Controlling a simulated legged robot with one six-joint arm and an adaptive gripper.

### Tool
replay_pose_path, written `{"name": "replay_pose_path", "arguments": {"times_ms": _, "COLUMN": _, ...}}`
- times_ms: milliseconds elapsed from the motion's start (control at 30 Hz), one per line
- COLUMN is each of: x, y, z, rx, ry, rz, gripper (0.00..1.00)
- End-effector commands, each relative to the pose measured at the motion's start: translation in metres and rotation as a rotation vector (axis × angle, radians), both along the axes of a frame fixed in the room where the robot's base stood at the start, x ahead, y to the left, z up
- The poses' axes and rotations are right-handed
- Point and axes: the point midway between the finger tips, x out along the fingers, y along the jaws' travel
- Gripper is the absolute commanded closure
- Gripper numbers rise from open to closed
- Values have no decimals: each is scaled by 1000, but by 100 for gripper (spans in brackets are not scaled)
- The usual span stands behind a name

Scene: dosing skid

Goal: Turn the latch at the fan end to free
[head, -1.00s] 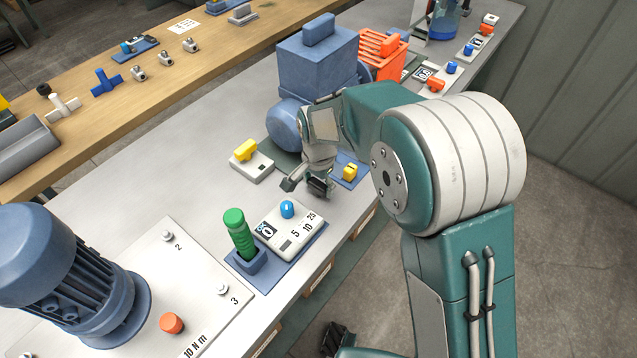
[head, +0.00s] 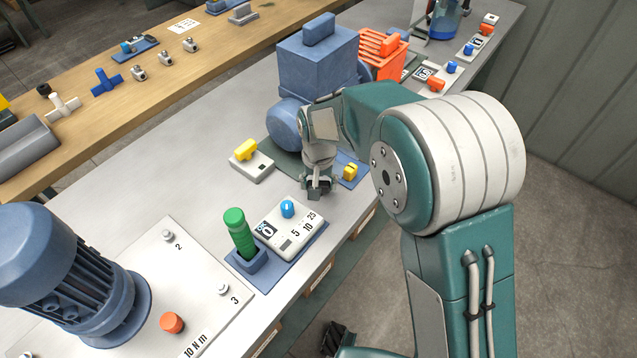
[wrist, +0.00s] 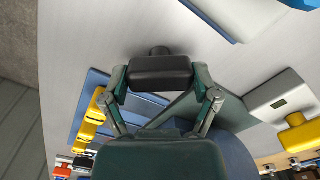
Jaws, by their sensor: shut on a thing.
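My gripper (head: 318,190) is low over the bench's front part, beside the blue machine (head: 316,68) with its rounded blue end (head: 285,125). In the wrist view its fingers (wrist: 160,80) are closed on both sides of a black block (wrist: 160,70) with a short round stub beyond it. I cannot tell whether this block is the latch or touches the bench. A yellow handle (head: 350,171) sits on a blue plate (head: 359,182) just right of my gripper. Another yellow handle (head: 245,150) sits on a pale box (head: 252,168) to the left. Both also show in the wrist view.
A pale dial box (head: 288,230) with a blue knob and a green handle (head: 238,233) in a blue holder stand in front of my gripper. A large blue motor (head: 60,275) is at lower left. Grey bench (head: 200,150) is clear at left. An orange finned part (head: 383,55) is behind.

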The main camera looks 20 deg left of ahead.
Motion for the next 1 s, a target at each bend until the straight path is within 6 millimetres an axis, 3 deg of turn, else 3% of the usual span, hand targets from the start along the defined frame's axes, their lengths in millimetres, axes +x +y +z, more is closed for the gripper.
{"name": "replay_pose_path", "arguments": {"times_ms": 600, "x": 2, "y": 2, "z": 1, "rx": 5, "ry": -9, "rz": 579, "gripper": 69}}
{"name": "replay_pose_path", "arguments": {"times_ms": 1000, "x": 3, "y": 2, "z": 2, "rx": 4, "ry": -10, "rz": 856, "gripper": 69}}
